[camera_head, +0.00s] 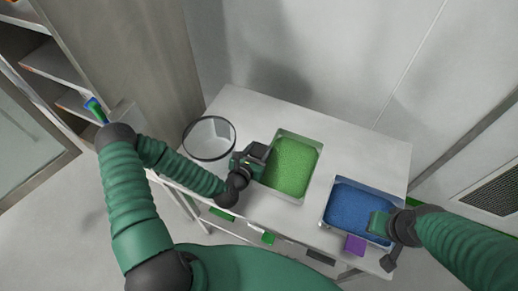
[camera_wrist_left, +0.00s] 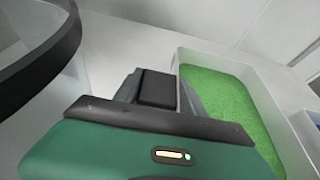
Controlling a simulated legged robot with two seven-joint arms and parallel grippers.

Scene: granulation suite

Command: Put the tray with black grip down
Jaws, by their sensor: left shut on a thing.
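A metal tray of green granules (camera_head: 318,146) is at the middle of the white table, and it also shows in the left wrist view (camera_wrist_left: 184,62). My left gripper (camera_head: 257,158) is at the tray's left side, shut on its black grip (camera_wrist_left: 157,88). The tray looks level; I cannot tell whether its underside touches the table. A second tray with blue granules (camera_head: 331,184) is to the right. My right gripper (camera_head: 379,224) is over that tray's right side; its fingers are not clear, and I cannot tell whether it holds anything.
A round clear container with a dark rim (camera_head: 185,136) stands left of my left gripper, close by in the wrist view (camera_wrist_left: 40,68). The white table (camera_head: 245,101) has free room behind the trays. A purple block (camera_head: 355,245) is at the front edge. Shelves (camera_head: 50,62) stand at the left.

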